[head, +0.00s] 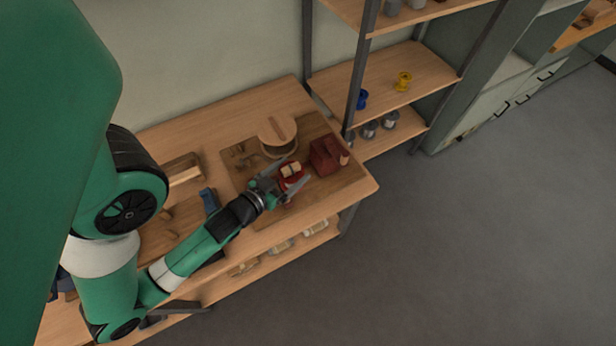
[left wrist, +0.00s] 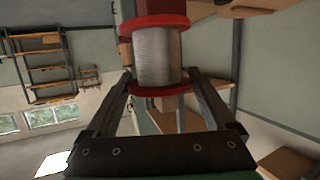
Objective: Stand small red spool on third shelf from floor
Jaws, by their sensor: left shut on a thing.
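The small red spool (left wrist: 158,57) has red end discs and a grey wound middle. My left gripper (left wrist: 160,80) is shut on it, one finger on each side. In the head view the red spool (head: 288,182) is at the tip of my left gripper (head: 287,187), over the workbench, partly hidden by the fingers. The shelf rack stands beyond the bench. A shelf board (head: 436,70) carries a yellow spool and a blue spool; another board is above and one is below. The floor end of the rack is partly hidden. My right gripper is not in view.
A dark red block-like object (head: 325,155) and a round wooden piece (head: 277,131) are close to the gripper on the bench board. The yellow spool (head: 403,81) and blue spool (head: 361,99) share a shelf. Grey spools (head: 369,130) sit below. Dark rack posts (head: 357,75) stand in front.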

